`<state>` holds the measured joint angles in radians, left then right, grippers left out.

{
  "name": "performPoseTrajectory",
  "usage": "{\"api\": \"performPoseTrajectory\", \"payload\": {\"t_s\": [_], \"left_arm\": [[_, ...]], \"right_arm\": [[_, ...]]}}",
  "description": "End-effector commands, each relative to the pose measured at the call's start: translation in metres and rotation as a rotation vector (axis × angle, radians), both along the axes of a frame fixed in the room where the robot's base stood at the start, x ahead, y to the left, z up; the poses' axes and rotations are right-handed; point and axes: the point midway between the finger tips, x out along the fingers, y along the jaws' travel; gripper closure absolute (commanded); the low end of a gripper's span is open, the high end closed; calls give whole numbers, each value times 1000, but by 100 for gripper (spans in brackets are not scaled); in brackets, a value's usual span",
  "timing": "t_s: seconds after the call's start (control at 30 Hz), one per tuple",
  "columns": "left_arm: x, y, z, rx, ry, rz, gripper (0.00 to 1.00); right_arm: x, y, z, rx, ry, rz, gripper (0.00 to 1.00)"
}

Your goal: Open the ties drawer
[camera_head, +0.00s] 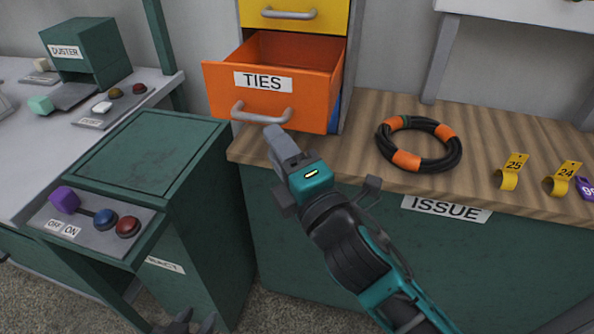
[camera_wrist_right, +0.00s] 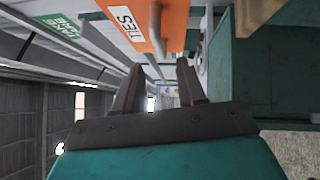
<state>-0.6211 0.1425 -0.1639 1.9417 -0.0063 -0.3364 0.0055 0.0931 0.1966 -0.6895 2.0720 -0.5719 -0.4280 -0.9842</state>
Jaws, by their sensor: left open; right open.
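The orange ties drawer (camera_head: 262,108), labelled TIES, stands pulled out from its cabinet, with its inside showing from above. Its grey bar handle (camera_head: 262,113) is on the front face. My right gripper (camera_head: 276,140) is just below the handle's right end, open and empty. In the right wrist view the two fingers of this gripper (camera_wrist_right: 160,68) are apart, and the handle (camera_wrist_right: 157,30) shows just past the fingertips; I cannot tell whether they touch. My left gripper (camera_head: 187,322) is low at the bottom edge, partly cut off, open.
A yellow drawer (camera_head: 293,22) is above. On the wooden counter (camera_head: 480,140) lie a black hose coil with orange bands (camera_head: 419,144) and yellow numbered tags (camera_head: 511,172). A green cabinet (camera_head: 150,150) with a button panel (camera_head: 92,222) stands left. A green duster box (camera_head: 86,52) is behind it.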

Motion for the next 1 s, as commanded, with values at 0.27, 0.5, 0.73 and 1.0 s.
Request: {"api": "performPoseTrajectory", "payload": {"t_s": [0.27, 0.5, 0.73, 1.0], "left_arm": [[0, 1, -4, 1, -1, 0, 57], [0, 1, -5, 1, 0, 0, 57], [-1, 1, -6, 2, 3, 2, 57], [-3, 1, -6, 2, 7, 1, 57]], "right_arm": [[-41, -22, -7, 1, 4, -1, 60], [-52, -27, -7, 1, 0, -1, 60], [-52, -27, -7, 1, 0, -1, 60], [-50, -29, -13, 23, 31, -5, 60]]}}
